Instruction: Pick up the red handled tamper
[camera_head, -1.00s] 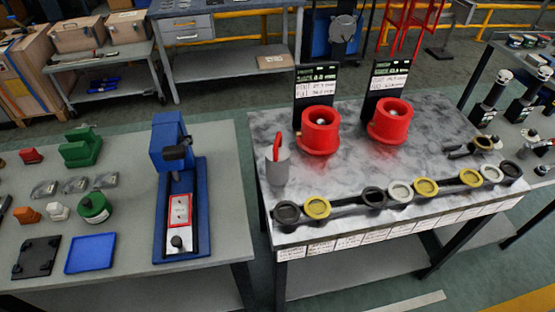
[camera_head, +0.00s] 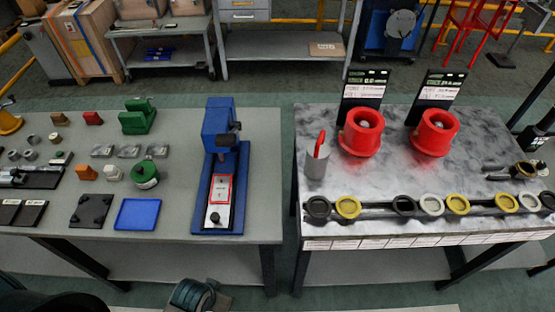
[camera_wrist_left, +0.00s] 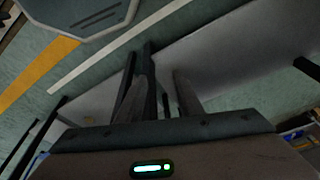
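A tool with a red handle (camera_head: 320,143), which fits the tamper, stands in a grey cup (camera_head: 316,165). The cup is at the left end of the marbled table, left of two red round fixtures. The tool's lower part is hidden inside the cup. In the left wrist view my left gripper (camera_wrist_left: 158,88) shows two fingers apart with nothing between them. It is low, facing the floor and table legs, away from the cup. Part of my arm shows at the bottom of the head view. My right gripper is not in view.
The marbled table (camera_head: 290,185) also carries the red fixtures (camera_head: 361,132) (camera_head: 434,132) with display signs behind, and a front row of black, yellow and white rings. The left grey table (camera_head: 265,185) holds a blue press (camera_head: 219,170) and small parts. A narrow gap separates the tables.

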